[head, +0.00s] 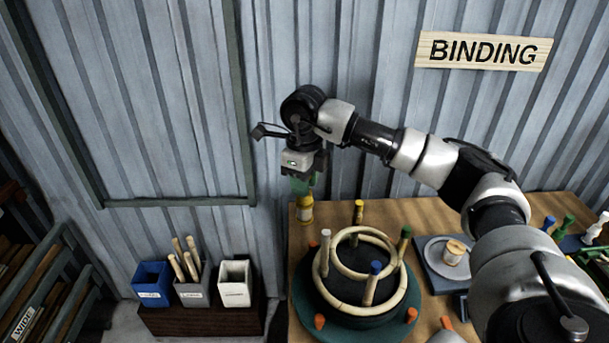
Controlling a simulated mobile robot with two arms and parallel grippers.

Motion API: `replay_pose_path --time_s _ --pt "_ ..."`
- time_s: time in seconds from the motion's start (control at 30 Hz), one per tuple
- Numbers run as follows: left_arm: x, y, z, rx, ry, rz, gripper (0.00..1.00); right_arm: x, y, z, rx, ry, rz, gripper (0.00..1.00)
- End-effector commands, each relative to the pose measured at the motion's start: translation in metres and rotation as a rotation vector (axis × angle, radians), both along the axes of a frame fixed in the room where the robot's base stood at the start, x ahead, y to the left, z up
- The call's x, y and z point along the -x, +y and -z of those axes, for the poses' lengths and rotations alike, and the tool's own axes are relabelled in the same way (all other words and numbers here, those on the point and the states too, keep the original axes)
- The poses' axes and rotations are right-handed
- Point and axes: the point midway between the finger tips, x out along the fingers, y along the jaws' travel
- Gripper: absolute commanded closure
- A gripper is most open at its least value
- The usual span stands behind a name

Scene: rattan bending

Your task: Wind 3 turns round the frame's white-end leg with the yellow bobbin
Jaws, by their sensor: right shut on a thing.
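The rattan frame (344,302) stands on a dark round turntable (345,317), with several upright legs that have coloured ends. Its white-end leg (324,258) is at the left of the frame, upright. Legs with yellow, green and blue ends stand around the rings. My right gripper (304,184) is shut on the yellow bobbin (306,213), pointing down behind and a little left of the white-end leg, apart from it in the picture. Any strand between bobbin and leg is too small to tell. My left gripper is out of view.
A grey tray (433,264) with a small roll lies right of the turntable. Green, blue and white pieces stand at the table's right. Orange pegs (319,322) sit around the turntable. Blue, grey and white bins (235,284) stand left of the table. A corrugated wall rises behind.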

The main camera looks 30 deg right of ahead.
Motion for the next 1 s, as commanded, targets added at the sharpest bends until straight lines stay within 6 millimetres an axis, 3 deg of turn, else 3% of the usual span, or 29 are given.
replay_pose_path --time_s 0.6,1.0 --pt "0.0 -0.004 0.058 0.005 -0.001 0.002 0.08 0.0 0.0 0.079 0.0 -0.002 -0.001 1.0" --pt "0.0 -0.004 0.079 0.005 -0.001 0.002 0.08 0.0 0.0 0.109 0.0 -0.001 -0.001 1.0"
